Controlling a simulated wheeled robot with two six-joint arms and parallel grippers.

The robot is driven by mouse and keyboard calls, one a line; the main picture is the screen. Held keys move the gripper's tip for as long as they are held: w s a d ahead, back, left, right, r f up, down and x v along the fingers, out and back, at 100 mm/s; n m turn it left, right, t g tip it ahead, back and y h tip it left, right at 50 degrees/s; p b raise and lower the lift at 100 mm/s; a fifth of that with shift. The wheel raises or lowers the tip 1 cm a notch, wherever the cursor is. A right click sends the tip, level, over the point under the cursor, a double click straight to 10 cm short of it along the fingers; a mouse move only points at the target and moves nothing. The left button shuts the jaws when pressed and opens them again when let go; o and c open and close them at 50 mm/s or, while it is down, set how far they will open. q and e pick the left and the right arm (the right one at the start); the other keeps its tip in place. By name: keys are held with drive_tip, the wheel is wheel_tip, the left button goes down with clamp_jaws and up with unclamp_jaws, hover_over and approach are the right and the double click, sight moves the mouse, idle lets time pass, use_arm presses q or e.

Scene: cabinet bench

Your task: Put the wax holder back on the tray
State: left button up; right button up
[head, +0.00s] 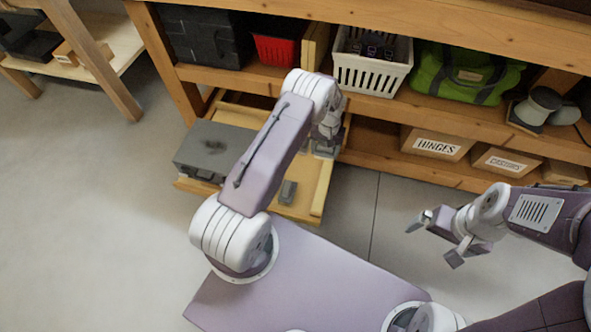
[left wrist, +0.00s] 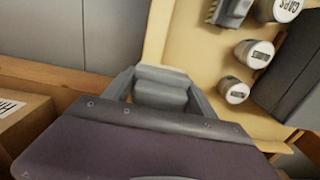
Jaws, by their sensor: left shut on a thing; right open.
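My left gripper (head: 326,146) is at the right side of the pulled-out wooden tray (head: 316,190), near the shelf front. In the left wrist view the left gripper (left wrist: 163,98) is shut on a grey block, which I take as the wax holder (left wrist: 160,78). Its lower part is hidden by the gripper body. The tray's pale edge (left wrist: 158,35) shows just beyond it; I cannot tell whether the block touches the tray. My right gripper (head: 432,238) is open and empty above the floor, right of the tray.
On the tray are a grey case (head: 205,148), a small grey item (head: 288,192) and several white-lidded jars (left wrist: 245,52). The shelf holds a white basket (head: 372,72), a red bin (head: 277,50), a green bag (head: 465,75) and labelled boxes (head: 436,146). Floor to the left is clear.

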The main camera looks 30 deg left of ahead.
use_arm(q)
drive_tip(key=b, duration=0.5)
hover_over(296, 170)
drive_tip(key=f, duration=0.6)
drive_tip(key=shift+w+d+f, duration=0.1)
drive_tip(key=shift+d+f, duration=0.1)
drive_tip(key=shift+f, duration=0.05)
drive_tip(key=shift+a, duration=0.25)
wheel_tip(296, 170, down, 4)
drive_tip(key=b, duration=0.3)
drive_tip(key=shift+f, duration=0.15)
drive_tip(key=shift+r, duration=0.2)
drive_tip(key=shift+c, duration=0.6)
drive_tip(key=shift+f, duration=0.1)
drive_tip(key=o, duration=1.3)
